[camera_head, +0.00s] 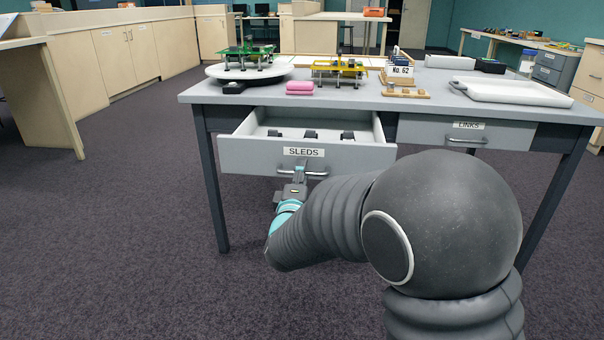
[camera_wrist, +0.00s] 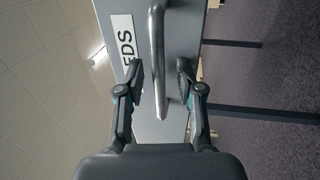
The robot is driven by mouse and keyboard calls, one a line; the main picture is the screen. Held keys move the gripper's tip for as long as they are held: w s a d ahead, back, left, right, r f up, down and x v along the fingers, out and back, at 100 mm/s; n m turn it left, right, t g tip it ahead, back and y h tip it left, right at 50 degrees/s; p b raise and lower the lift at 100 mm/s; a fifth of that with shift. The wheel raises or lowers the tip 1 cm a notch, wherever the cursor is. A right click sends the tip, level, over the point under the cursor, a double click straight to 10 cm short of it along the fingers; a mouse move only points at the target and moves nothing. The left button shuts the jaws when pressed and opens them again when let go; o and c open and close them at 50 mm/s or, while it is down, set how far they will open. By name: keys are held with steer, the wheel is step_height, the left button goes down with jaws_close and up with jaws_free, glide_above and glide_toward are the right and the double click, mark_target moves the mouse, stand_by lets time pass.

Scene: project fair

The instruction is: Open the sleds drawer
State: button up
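The sleds drawer (camera_head: 350,159) stands pulled out from the left side of the grey table, with its "SLEDS" label facing me. Several dark objects (camera_head: 311,134) lie inside it. Its metal bar handle (camera_head: 317,173) is on the drawer front below the label. My gripper (camera_head: 299,172) is at this handle. In the wrist view, my gripper (camera_wrist: 159,78) is open, with one finger on each side of the handle (camera_wrist: 157,40) and visible gaps between. The drawer front (camera_wrist: 190,25) also shows there, with part of its label.
The closed links drawer (camera_head: 425,131) is at the right of the table (camera_head: 420,103). On top are a white turntable (camera_head: 215,71), a pink block (camera_head: 300,87), a yellow model (camera_head: 340,68) and a white tray (camera_head: 515,92). The carpet (camera_head: 130,220) at left is clear.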

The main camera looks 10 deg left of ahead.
steer(key=s+f, duration=0.2)
steer(key=s, duration=0.9)
steer(key=shift+s+d, duration=0.3)
steer(key=shift+s, duration=0.1)
steer(key=shift+f, duration=0.1)
